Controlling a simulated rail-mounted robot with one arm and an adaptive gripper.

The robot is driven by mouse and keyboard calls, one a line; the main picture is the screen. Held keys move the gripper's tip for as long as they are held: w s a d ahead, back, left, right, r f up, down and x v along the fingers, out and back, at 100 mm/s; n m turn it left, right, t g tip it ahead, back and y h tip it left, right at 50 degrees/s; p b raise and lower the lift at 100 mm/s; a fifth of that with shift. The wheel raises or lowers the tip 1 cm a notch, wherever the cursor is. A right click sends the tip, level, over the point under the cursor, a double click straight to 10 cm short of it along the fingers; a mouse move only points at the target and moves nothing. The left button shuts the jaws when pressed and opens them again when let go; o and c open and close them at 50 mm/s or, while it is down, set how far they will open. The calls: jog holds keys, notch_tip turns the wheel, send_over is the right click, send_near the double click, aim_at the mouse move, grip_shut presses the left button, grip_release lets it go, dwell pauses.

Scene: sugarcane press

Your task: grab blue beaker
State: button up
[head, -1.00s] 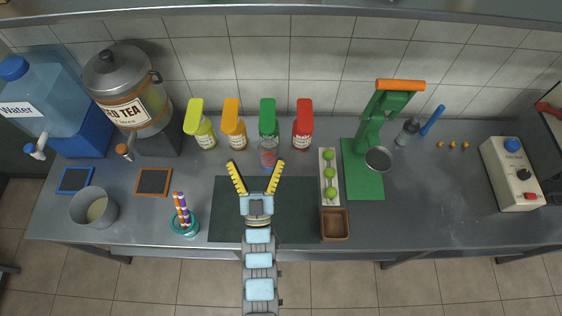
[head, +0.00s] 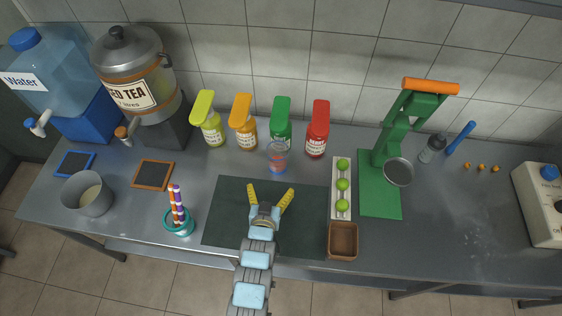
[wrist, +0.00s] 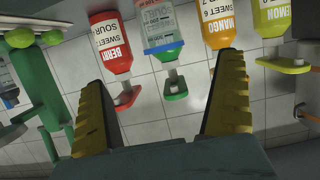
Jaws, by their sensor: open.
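A small clear beaker (head: 277,157) with blue and red tints stands on the counter in front of the green bottle in the head view. It looks like the blue beaker. My gripper (head: 270,190) is open and empty over the dark mat, nearer the front edge than the beaker and apart from it. In the wrist view, which is upside down, a clear beaker with blue markings (wrist: 160,22) overlaps the green bottle. It lies beyond the gap between my open fingers (wrist: 160,78).
Lemon (head: 211,128), mango (head: 243,130), green (head: 281,125) and red (head: 317,130) bottles stand close behind the beaker. A tray of green fruit (head: 342,205) and a green press (head: 380,190) are to the right. A teal cup with straws (head: 179,222) is to the left.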

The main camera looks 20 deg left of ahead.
aim_at(279, 148)
jog(key=shift+p+x, duration=0.3)
jog(key=shift+x, duration=8)
jog(key=shift+c, duration=0.3)
jog(key=c, duration=1.2)
